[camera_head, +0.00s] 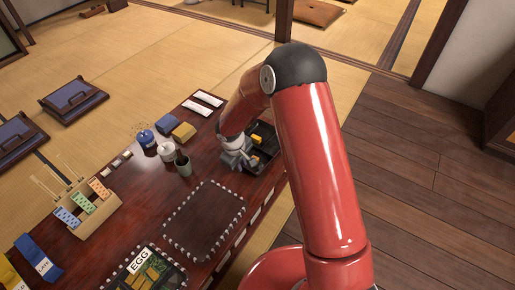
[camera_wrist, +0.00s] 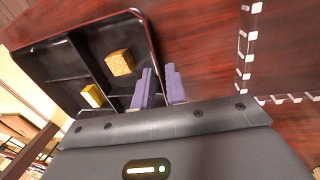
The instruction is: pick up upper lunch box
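A black lunch box (camera_head: 265,158) with a reddish rim and inner dividers lies on the dark red table, partly behind my arm. In the wrist view the lunch box (camera_wrist: 85,65) holds two yellow food pieces, one (camera_wrist: 119,63) near its middle and one (camera_wrist: 92,96) lower left. My gripper (camera_head: 236,158) is at the box's left side in the head view. In the wrist view my gripper (camera_wrist: 160,86) has its two purple fingers apart, on either side of the line of the box's right wall. Whether they touch the wall cannot be told.
A dotted-edge dark mat (camera_head: 204,218) lies left of the box, with an EGG-labelled box (camera_head: 148,270) nearer the front. A dark cup (camera_head: 184,165), a white-and-blue pot (camera_head: 147,139) and a yellow block (camera_head: 184,132) stand behind. A wooden rack (camera_head: 88,212) is at left.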

